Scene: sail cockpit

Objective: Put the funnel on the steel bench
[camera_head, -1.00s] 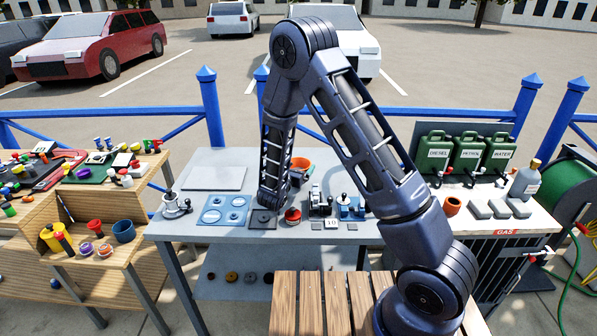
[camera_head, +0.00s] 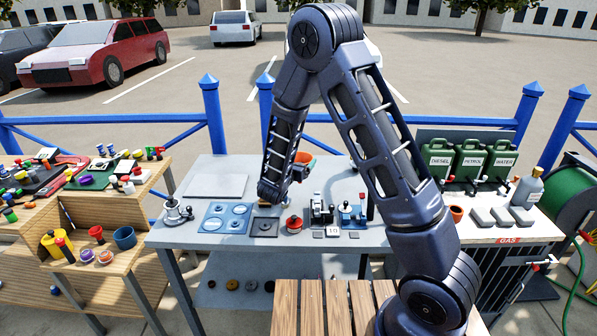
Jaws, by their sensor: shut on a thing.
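The steel bench (camera_head: 345,240) is the grey table in the middle, with several items on its top. An orange, wide-mouthed thing that looks like the funnel (camera_head: 304,158) shows behind my forearm, over the back part of the bench. My gripper (camera_head: 298,173) is mostly hidden behind my own arm; it appears shut on the funnel. The grip itself and the funnel's lower end are hidden. The funnel appears to be above the bench top, but I cannot tell how high.
A blue four-disc plate (camera_head: 225,218), a dark square plate (camera_head: 265,227), a red knobbed item (camera_head: 294,223) and small machines (camera_head: 321,210) occupy the bench's front half. A flat grey plate (camera_head: 216,186) lies back left. Wooden shelving (camera_head: 85,275) stands left, the gas counter (camera_head: 490,233) right.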

